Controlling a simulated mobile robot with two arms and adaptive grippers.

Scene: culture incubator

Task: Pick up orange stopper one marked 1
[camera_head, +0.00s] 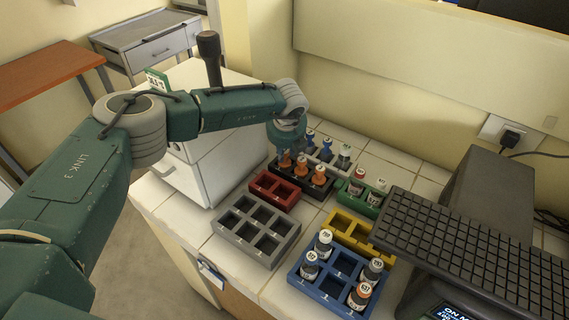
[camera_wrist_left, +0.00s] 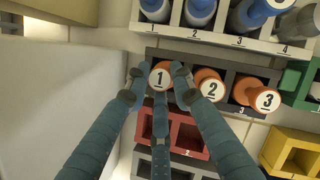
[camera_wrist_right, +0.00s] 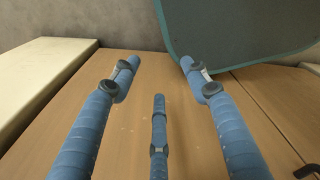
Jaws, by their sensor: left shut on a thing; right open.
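Orange stopper one (camera_wrist_left: 160,78), with a white top marked 1, sits at the left end of a black rack (camera_wrist_left: 230,72). My left gripper (camera_wrist_left: 160,76) has its fingers closed around this stopper from above. Orange stoppers 2 (camera_wrist_left: 209,86) and 3 (camera_wrist_left: 258,96) stand beside it in the same rack. In the head view the left gripper (camera_head: 289,142) reaches down at the black rack (camera_head: 318,190), where the orange stoppers show just below it. My right gripper (camera_wrist_right: 160,80) is open and empty above a brown wooden surface (camera_wrist_right: 140,130).
A white rack (camera_wrist_left: 215,36) with blue stoppers stands behind the black one. Red (camera_head: 275,191), grey (camera_head: 257,230), green (camera_head: 360,201), yellow (camera_head: 348,230) and blue (camera_head: 330,283) racks crowd the tiled counter. A white box (camera_head: 200,150) stands left; a dark keyboard-like panel (camera_head: 470,250) lies right.

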